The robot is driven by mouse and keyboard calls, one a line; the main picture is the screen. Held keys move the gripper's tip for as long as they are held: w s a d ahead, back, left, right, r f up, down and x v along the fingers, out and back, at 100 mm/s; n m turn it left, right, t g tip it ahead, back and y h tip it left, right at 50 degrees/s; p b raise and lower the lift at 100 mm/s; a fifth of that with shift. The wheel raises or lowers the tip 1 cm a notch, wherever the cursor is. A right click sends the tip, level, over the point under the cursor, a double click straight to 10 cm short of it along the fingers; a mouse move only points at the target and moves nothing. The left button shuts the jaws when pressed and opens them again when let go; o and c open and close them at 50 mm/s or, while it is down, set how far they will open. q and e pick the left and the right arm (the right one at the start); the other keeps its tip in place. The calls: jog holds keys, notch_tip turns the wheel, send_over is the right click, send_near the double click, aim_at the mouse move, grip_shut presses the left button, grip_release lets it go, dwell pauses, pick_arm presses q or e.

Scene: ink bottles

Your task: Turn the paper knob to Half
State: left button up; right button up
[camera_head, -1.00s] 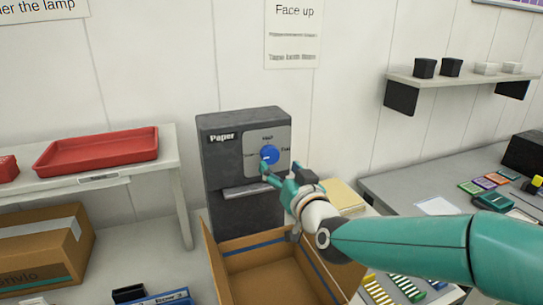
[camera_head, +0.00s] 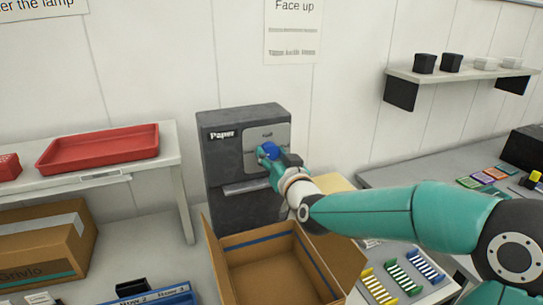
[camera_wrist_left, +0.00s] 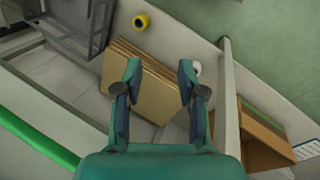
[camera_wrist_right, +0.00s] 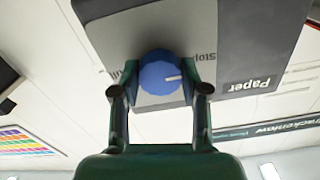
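The paper dispenser (camera_head: 240,202) is a dark grey box marked Paper, with a lighter dial plate (camera_head: 281,133). The round blue knob (camera_head: 268,151) sits on that plate, and it also shows in the right wrist view (camera_wrist_right: 157,72). Its white mark points right in that view, towards the Paper label side. My right gripper (camera_wrist_right: 160,77) is open, its fingers on either side of the knob; I cannot tell whether they touch it. It hides part of the dial lettering in the head view. My left gripper (camera_wrist_left: 160,72) is open and empty, outside the head view.
An open cardboard box (camera_head: 232,240) stands in front of the dispenser. A red tray (camera_head: 98,149) lies on the left shelf. A wall shelf with small pots (camera_head: 451,63) is at right. Flat brown cardboard (camera_wrist_left: 150,95) lies below the left gripper.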

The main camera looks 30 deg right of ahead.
jog(key=shift+a, duration=0.1)
jog(key=shift+c, duration=1.4)
jog(key=shift+f+m+b, duration=0.2)
jog(key=shift+m+b, duration=0.4)
jog(key=shift+b, duration=0.55)
jog(key=m+b, duration=0.4)
jog(key=b, duration=0.1)
jog(key=shift+m+b, duration=0.75)
jog(key=shift+m, duration=0.05)
jog(key=m+b, duration=0.3)
jog(key=m, duration=0.2)
jog(key=shift+m, duration=0.3)
jog(key=m+b, duration=0.2)
jog(key=m, duration=0.1)
jog(key=shift+m, duration=0.4)
jog(key=shift+m+b, duration=0.3)
jog(key=shift+m, duration=0.5)
